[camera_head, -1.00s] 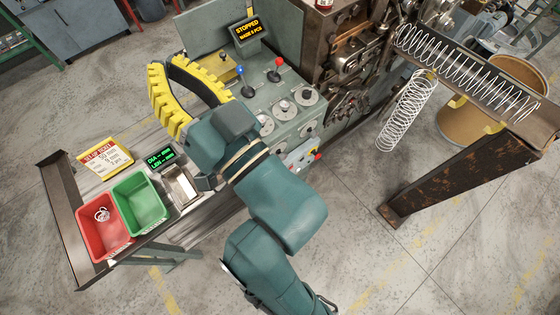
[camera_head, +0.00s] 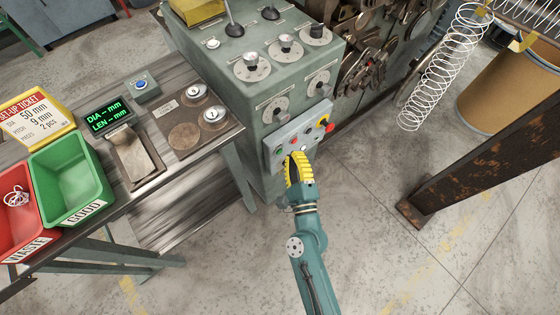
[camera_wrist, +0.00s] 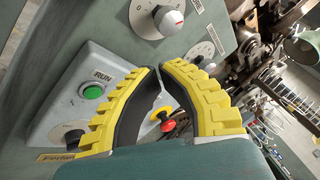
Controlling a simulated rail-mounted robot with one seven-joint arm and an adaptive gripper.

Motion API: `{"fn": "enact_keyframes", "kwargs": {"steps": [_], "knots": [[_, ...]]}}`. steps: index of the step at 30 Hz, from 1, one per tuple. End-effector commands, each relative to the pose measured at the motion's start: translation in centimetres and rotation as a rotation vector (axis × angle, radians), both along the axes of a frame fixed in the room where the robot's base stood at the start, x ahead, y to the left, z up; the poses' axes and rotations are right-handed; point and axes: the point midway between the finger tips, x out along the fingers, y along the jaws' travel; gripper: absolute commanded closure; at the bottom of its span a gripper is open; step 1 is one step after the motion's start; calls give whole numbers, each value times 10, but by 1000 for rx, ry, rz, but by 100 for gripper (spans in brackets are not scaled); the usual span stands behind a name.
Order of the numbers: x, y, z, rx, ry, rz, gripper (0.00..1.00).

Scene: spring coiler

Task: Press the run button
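The run button is green, under a RUN label, on a grey control box (camera_head: 297,133) at the front of the machine. In the wrist view the run button (camera_wrist: 93,92) lies left of my fingers. In the head view the green button (camera_head: 279,150) is just left of my fingertips. My gripper (camera_head: 295,156) has yellow ribbed fingers and points at the box's lower part. In the wrist view its fingertips (camera_wrist: 161,68) come together with nothing held between them. I cannot tell whether they touch the box.
A red stop button on a yellow base (camera_head: 327,124) sits at the box's right end. Dials (camera_head: 285,46) are above the box. A bench with a green bin (camera_head: 72,182) and red bin (camera_head: 20,222) is left. A rusty beam (camera_head: 480,150) stands right, with open floor between.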

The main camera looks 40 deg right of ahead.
Motion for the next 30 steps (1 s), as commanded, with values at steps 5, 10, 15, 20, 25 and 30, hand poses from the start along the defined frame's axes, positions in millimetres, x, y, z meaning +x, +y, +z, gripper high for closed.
{"fn": "enact_keyframes", "kwargs": {"steps": [5, 10, 15, 20, 25, 30], "knots": [[-34, -18, -82, 158, -30, -98, 100], [-45, -22, -98, 204, -41, -129, 100], [-45, -22, -96, 204, -40, -129, 100], [-42, -22, -96, 202, -40, -127, 100], [-25, -23, -94, 201, -42, -126, 100], [0, -24, -94, 201, -41, -125, 100]]}}
